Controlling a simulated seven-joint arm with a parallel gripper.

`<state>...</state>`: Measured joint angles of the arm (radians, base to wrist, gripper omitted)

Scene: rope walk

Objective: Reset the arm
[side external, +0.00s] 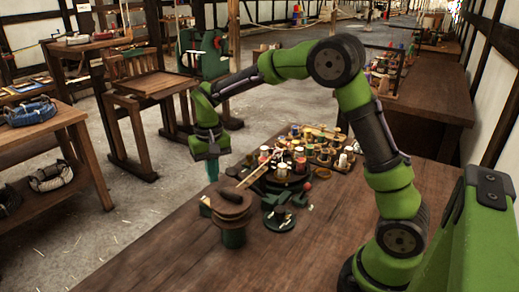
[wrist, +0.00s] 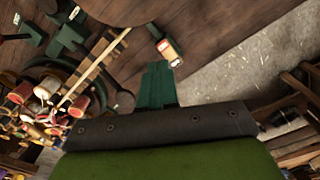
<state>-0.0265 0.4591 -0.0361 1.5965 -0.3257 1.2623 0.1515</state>
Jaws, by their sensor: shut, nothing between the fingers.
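My gripper (side external: 212,170) hangs at the end of my green arm, near the far left edge of the brown wooden table (side external: 150,240). Its teal fingers point down and are together, with nothing between them. In the wrist view the shut fingers (wrist: 157,84) show over the gap between the table edge and the grey floor. The gripper is apart from the objects on the table.
A round wooden piece on a green stand (side external: 233,208) is close to the gripper. Several spools (side external: 300,160) crowd the table behind it. A small labelled spool (wrist: 167,50) lies near the fingertips in the wrist view. The front of the table is clear.

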